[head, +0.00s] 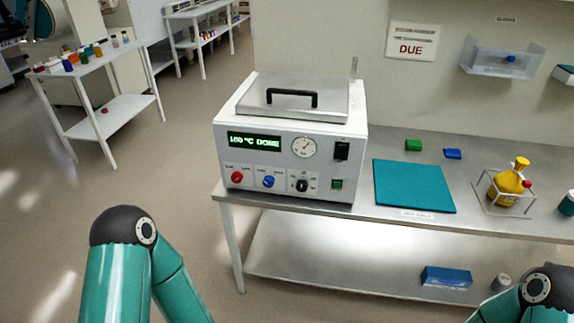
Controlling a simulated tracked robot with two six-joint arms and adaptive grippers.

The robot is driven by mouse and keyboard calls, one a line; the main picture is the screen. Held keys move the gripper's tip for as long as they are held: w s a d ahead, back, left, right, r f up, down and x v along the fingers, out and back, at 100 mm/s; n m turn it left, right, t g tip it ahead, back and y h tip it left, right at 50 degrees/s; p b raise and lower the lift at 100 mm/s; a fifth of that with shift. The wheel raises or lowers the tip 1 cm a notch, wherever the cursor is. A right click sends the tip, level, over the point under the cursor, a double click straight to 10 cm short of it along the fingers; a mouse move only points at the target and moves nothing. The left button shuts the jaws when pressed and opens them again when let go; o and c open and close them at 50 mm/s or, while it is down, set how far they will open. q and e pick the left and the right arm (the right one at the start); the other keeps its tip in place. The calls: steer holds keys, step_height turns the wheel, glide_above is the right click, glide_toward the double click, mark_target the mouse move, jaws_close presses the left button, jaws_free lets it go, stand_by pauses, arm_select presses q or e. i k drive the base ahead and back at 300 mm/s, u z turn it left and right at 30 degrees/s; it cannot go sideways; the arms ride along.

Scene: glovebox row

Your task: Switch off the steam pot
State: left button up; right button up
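The steam pot (290,140) is a white box on the left end of the steel bench. Its flat metal lid (295,97) with a black handle is down. The green display (254,141) reads what looks like "150 °C DONE". Its front has a round gauge (304,147), a black rocker switch (341,150), a red knob (237,177), a blue knob (268,181), a black selector (302,185) and a green square button (337,184). The rocker's position is too small to tell. Only links of my two teal arms show at the bottom; neither gripper is visible.
A yellow flask (508,184) stands in a wire rack further right. The lower shelf holds a blue box (446,277). Floor left of the bench is clear.

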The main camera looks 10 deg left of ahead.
mark_target(342, 149)
steer(key=u, duration=1)
steer(key=k, duration=0.7)
steer(key=z, duration=0.4)
steer(key=i, duration=1)
steer(key=z, duration=0.05)
